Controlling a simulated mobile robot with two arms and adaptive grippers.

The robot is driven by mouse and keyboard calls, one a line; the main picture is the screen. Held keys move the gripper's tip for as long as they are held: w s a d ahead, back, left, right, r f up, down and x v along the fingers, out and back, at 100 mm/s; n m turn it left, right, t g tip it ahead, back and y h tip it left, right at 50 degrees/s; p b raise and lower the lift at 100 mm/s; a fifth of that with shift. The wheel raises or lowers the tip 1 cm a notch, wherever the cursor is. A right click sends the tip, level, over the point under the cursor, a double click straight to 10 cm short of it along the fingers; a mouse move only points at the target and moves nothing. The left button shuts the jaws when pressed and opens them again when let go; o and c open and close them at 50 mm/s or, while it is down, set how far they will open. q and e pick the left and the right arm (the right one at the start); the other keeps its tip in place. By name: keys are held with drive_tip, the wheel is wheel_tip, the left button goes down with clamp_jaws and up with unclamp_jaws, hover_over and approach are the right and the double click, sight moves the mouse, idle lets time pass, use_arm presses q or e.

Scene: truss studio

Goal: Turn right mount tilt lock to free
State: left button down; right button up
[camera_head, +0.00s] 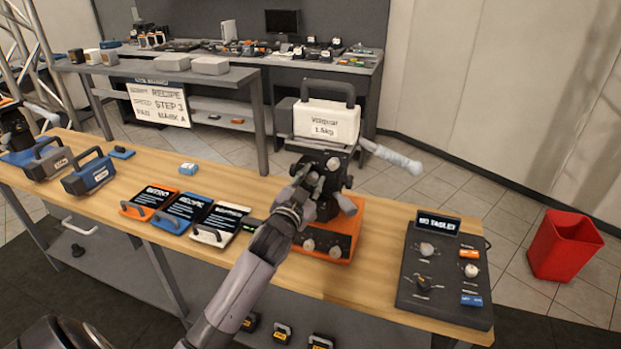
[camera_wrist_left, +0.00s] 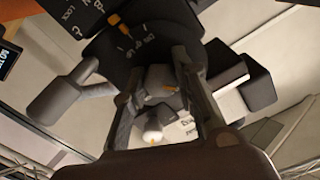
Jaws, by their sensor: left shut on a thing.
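The right mount (camera_head: 333,161) is a black head on an orange base (camera_head: 345,213) with a white block labelled 1.5kg on top. My left gripper (camera_head: 308,180) reaches its near left side and hides part of it. In the left wrist view, the two fingers (camera_wrist_left: 163,98) are shut on a dark knob (camera_wrist_left: 160,78) with an orange mark. Behind them is a dark dial face (camera_wrist_left: 125,35) with an orange pointer and white lettering, including LOCK, partly cut off. I cannot tell which marking the held knob points to. My right gripper is not in view.
Three labelled cards (camera_head: 185,211) lie left of the mount. A black panel (camera_head: 443,275) with knobs and a small sign stands at the right end of the wooden table (camera_head: 365,284). A grey handle (camera_head: 392,156) sticks out right of the mount. A red bin (camera_head: 565,246) stands on the floor.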

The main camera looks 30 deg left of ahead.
use_arm(q)
drive_tip(key=shift+f+n, duration=0.15)
drive_tip(key=shift+n, duration=0.45)
drive_tip(key=c, duration=1.6)
unclamp_jaws()
drive_tip(key=shift+o, duration=0.2)
drive_tip(key=v, duration=1.2)
drive_tip(key=shift+f, duration=0.1)
